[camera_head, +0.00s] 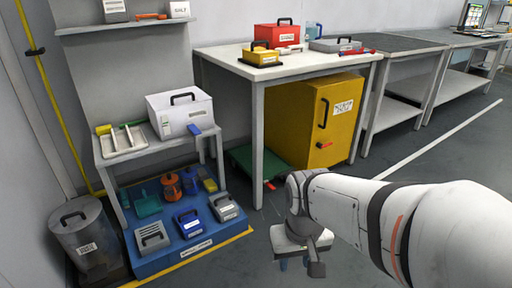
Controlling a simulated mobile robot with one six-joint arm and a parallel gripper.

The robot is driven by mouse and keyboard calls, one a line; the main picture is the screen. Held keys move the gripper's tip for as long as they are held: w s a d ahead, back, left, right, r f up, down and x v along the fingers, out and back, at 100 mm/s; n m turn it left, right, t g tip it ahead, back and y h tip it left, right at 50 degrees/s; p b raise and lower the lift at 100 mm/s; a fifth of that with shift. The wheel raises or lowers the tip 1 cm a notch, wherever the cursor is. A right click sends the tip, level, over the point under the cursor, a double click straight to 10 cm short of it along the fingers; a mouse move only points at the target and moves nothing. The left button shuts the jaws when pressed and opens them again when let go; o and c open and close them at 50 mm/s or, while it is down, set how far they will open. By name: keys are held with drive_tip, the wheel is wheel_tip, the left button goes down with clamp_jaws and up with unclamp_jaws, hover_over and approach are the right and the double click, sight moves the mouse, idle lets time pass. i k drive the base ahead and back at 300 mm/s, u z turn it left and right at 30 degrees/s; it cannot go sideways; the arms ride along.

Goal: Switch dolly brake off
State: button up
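A low green platform (246,160), which looks like the dolly, lies on the floor under the white table, left of the yellow cabinet. A small red part (270,187) shows at its front, near the table leg; it may be the brake, but its position is too small to read. My white arm reaches in from the right. My gripper (316,268) points down at the lower middle, in front of and to the right of the red part in the picture, apart from it. Its fingers are small and partly hidden, so I cannot tell whether it is open.
The yellow cabinet (315,122) stands under the white table (277,72), close to the dolly. At left are a small grey table (176,148), a blue floor tray (180,257) with several containers, and a grey bin (82,240). Open floor lies in front.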

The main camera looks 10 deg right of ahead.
sight(267, 182)
drive_tip(key=z, duration=0.15)
drive_tip(key=i, duration=1)
drive_tip(key=z, duration=0.05)
